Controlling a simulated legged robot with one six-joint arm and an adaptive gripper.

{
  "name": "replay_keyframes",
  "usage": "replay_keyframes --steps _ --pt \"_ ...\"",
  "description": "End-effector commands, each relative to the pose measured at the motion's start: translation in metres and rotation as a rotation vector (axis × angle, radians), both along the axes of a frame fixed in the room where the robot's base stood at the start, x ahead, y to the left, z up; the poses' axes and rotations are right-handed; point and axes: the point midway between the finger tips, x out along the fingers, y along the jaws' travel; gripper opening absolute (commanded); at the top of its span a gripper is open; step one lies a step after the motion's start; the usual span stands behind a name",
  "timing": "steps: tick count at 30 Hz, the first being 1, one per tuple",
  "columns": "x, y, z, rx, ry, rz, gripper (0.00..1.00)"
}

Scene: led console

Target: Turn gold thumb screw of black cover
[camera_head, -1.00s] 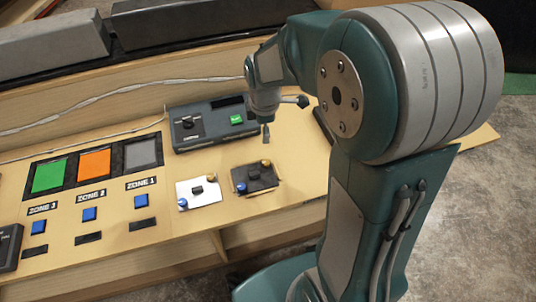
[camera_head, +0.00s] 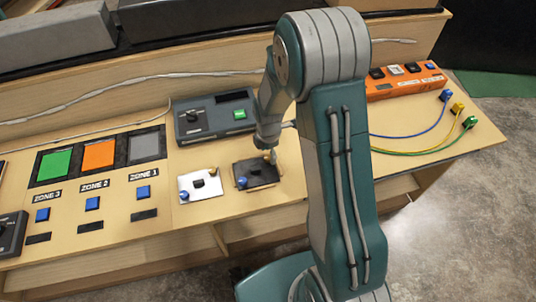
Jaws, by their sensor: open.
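The black cover (camera_head: 258,175) lies on the wooden console top, right of a white cover. A blue thumb screw (camera_head: 241,182) shows at its near left corner. The gold thumb screw (camera_head: 267,156) is at its far right corner, small and partly covered by my gripper. My gripper (camera_head: 271,156) is open and points down at that corner. I cannot tell whether its fingers touch the screw or are around it.
The white cover (camera_head: 200,186) also has gold and blue screws. A grey box (camera_head: 213,118) with a green button stands behind. Zone panels with blue buttons are at left. An orange box (camera_head: 405,83) and coloured cables (camera_head: 420,140) lie at right.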

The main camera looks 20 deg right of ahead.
Motion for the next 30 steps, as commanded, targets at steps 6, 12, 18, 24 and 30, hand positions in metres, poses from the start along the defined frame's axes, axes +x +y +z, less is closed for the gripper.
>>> replay_keyframes --steps 6,12,18,24,30 --pt "0.0 0.001 -0.0123 -0.001 -0.001 0.001 0.71" --pt "0.0001 0.001 -0.0124 -0.001 -0.001 0.001 0.71" --pt "0.0002 0.0009 -0.0123 -0.001 -0.001 0.001 0.0" --pt "0.0001 0.0008 -0.0125 -0.001 -0.001 -0.001 0.0" --pt "-0.0001 0.0007 -0.0126 -0.001 0.0 -0.037 0.0"
